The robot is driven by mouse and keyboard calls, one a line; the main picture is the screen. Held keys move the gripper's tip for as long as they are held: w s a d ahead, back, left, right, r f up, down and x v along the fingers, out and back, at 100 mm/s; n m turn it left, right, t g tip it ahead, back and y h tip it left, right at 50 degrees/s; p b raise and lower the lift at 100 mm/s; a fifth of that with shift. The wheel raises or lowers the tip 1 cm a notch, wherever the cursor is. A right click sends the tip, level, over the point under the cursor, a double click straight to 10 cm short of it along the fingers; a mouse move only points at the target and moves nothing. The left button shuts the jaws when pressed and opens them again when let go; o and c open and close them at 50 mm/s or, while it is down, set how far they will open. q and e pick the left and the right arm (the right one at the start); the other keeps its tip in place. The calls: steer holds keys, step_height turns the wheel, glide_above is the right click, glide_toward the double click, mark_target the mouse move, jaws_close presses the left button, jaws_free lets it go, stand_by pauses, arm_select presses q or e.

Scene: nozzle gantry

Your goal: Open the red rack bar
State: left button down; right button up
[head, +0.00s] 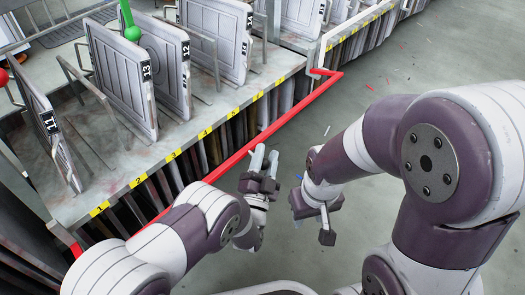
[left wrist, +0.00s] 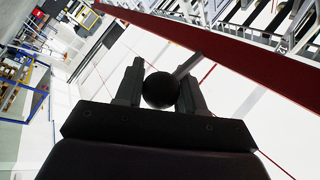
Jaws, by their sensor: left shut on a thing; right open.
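The red rack bar (head: 262,137) runs along the front of the rack, from lower left to a bend at upper right. It also crosses the top of the left wrist view (left wrist: 235,48). My left gripper (head: 264,160) is beside the bar, on the floor side. In the left wrist view its fingers are closed around a black ball knob (left wrist: 161,90). A short grey rod (left wrist: 188,64) runs from the knob up toward the bar; its far joint is unclear. The knob is hidden in the head view. My right gripper (head: 313,215) is open and empty, right of the left one.
The rack shelf (head: 185,138) carries yellow numbered labels and upright grey panels (head: 122,80). A green ball (head: 132,33) and a red ball (head: 3,77) show near the panels. The grey floor (head: 370,75) right of the bar is clear except for small scraps.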

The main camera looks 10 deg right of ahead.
arm_select(q)
steer(key=shift+s+d+f, duration=0.25)
steer(key=shift+d+f, duration=0.05)
steer(key=shift+f, duration=0.2)
steer(key=c, duration=0.8)
jaws_free()
steer(key=shift+d, duration=0.1)
steer(key=shift+o, duration=0.2)
